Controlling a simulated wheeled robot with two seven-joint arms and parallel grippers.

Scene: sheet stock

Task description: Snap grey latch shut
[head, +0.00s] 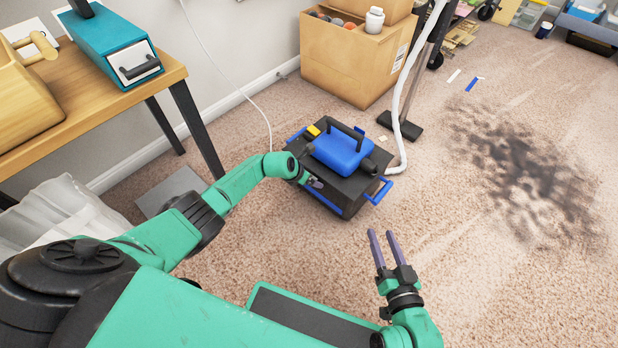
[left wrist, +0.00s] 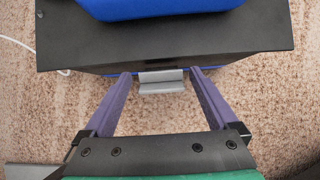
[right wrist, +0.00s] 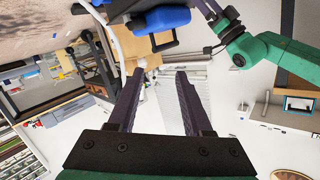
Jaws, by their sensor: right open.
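The grey latch (left wrist: 161,81) is on the near side of a black box, below its top edge, in the left wrist view. Its lower part sticks out from the side, and I cannot tell whether it is fastened. The black box (head: 351,186) stands on the carpet with blue handles and a blue unit (head: 341,150) on top. My left gripper (left wrist: 161,76) is open, its purple fingers apart on either side of the latch, with nothing between them but the latch. It also shows beside the box in the head view (head: 314,183). My right gripper (head: 379,236) is open and empty, right of and nearer than the box.
A cardboard box (head: 345,62) with items stands behind the black box. A white hose (head: 402,110) runs beside it. A wooden table (head: 95,92) is at left, with clear plastic (head: 62,212) beneath. Carpet to the right is mostly free, with a dark stain (head: 525,165).

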